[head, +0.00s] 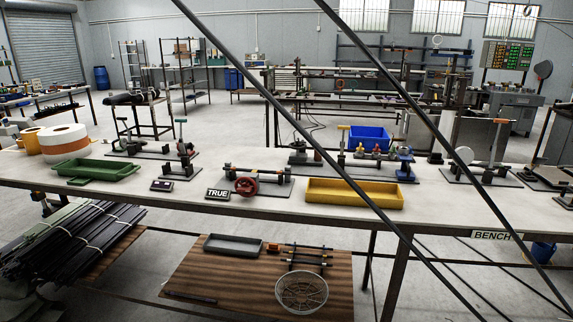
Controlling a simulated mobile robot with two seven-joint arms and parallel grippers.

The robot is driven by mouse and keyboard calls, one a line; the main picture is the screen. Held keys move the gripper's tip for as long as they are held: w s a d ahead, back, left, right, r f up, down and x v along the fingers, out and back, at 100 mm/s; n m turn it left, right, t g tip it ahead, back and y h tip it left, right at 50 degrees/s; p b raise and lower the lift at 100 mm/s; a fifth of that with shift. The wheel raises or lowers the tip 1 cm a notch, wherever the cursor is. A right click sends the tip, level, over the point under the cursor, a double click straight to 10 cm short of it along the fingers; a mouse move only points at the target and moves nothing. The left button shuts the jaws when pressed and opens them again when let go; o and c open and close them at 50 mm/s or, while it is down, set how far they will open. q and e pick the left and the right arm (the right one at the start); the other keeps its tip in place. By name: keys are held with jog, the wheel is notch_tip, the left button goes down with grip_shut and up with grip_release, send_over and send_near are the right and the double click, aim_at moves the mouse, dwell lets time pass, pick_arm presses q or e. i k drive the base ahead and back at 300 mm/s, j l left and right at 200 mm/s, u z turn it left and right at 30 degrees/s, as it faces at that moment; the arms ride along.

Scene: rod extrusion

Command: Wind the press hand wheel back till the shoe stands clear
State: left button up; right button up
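A dark rod-like bar (268,173) runs across the device, between small supports. I cannot make out the shoe or its gap at this size. Neither of my grippers is in view.
The device stands on a long pale bench (130,195). A green tray (97,169) is to its left and a yellow tray (354,194) to its right. Two thin dark diagonal bars cross the view in front. Bundled dark rods (85,238) lie below at left.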

aim_at(245, 187)
jog(key=i+j+z, duration=0.1)
jog(key=j, duration=0.3)
jog(key=i+j+z, duration=0.15)
jog(key=j, duration=0.3)
jog(key=i+j+z, duration=0.1)
jog(key=i+j, duration=0.15)
jog(key=j, duration=0.2)
jog(key=i+j+z, duration=0.1)
jog(key=j, duration=0.4)
jog(key=i+j+z, duration=0.15)
jog(key=j, duration=0.3)
jog(key=i+j+z, duration=0.1)
jog(key=j, duration=0.4)
